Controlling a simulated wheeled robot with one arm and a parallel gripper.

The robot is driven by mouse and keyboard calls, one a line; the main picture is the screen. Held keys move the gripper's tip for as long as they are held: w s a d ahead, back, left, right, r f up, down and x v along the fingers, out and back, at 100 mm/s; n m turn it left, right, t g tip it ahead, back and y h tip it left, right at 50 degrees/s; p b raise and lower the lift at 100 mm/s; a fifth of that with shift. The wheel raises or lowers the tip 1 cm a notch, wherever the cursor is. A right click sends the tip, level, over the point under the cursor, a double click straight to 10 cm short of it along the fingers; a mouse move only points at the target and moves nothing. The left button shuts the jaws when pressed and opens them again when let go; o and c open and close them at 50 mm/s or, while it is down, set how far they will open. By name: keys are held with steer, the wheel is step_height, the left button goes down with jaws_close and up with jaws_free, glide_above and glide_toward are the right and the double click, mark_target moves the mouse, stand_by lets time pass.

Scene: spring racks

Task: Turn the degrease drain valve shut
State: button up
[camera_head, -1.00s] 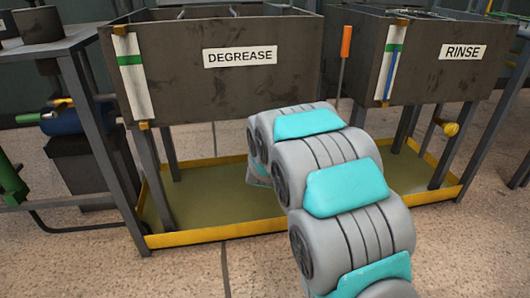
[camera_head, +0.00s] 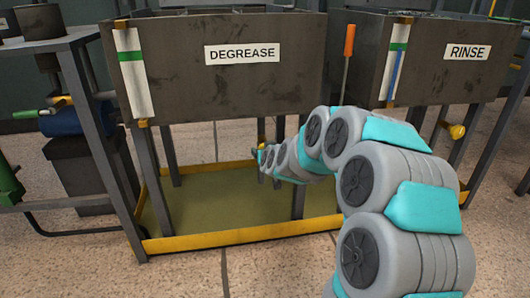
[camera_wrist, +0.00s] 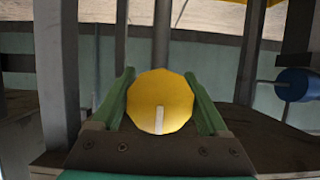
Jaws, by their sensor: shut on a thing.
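The degrease tank (camera_head: 180,85), a dark box with a "DEGREASE" label (camera_head: 242,54), stands on legs at the upper left of the head view. A round yellow valve knob (camera_wrist: 158,88) with a white mark (camera_wrist: 159,121) running from its middle towards the bottom fills the centre of the wrist view. My gripper (camera_wrist: 160,73) is shut on this knob, one green finger at each side. In the head view my gripper (camera_head: 265,156) is small, under the degrease tank. The knob's stem and outlet are hidden behind the knob.
The "RINSE" tank (camera_head: 430,78) stands to the right, with its own yellow knob (camera_head: 457,131) below. A yellow-rimmed drip tray (camera_head: 240,238) lies beneath the tanks. Tank legs (camera_head: 152,180) stand near my arm. A blue round part (camera_wrist: 295,84) shows at right in the wrist view.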

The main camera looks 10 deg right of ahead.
steer(key=o, duration=1.2)
steer(key=shift+o, duration=0.2)
steer(key=shift+s, duration=0.1)
steer(key=v, duration=0.7)
steer(key=shift+s+p, duration=0.25)
steer(key=shift+p, duration=0.2)
steer(key=shift+r, duration=0.2)
